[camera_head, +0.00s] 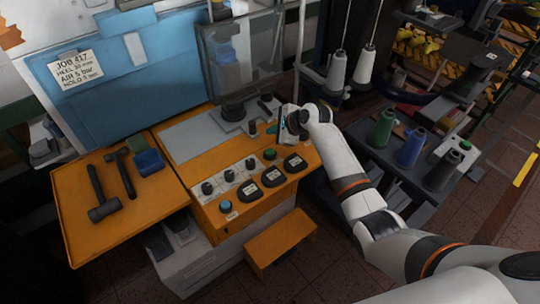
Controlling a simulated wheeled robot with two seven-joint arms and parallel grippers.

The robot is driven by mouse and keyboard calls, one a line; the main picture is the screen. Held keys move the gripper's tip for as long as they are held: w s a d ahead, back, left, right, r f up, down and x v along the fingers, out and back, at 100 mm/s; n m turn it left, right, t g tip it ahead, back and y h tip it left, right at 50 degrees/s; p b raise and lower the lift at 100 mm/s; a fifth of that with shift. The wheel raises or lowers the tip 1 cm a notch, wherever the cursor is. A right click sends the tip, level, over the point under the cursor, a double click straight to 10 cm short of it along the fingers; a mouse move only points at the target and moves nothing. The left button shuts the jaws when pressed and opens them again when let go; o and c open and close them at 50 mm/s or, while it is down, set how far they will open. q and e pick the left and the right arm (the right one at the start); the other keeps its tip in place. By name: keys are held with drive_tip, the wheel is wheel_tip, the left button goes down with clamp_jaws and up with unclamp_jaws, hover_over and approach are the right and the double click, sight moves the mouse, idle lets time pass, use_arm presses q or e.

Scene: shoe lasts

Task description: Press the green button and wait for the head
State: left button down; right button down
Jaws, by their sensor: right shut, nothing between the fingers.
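The green button (270,153) is a small round cap on the orange machine's control panel (233,223), near the panel's back right. My right gripper (280,130) is just above and behind the green button, and looks apart from it. It is shut and empty, and its fingertips are small and partly hidden at this angle. My left gripper is out of view.
Two hammers (101,196) and a blue block (149,161) lie on the orange side table (150,220). Thread spools (410,147) stand on a dark table at right.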

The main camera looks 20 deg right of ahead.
drive_tip(key=b, duration=0.5)
hover_over(273, 153)
wheel_tip(273, 153, down, 5)
drive_tip(key=shift+r, duration=0.15)
drive_tip(key=shift+f, duration=0.95)
drive_tip(key=shift+f, duration=0.1)
idle(0.7)
drive_tip(key=shift+s+f, duration=0.1)
drive_tip(key=shift+f, duration=0.25)
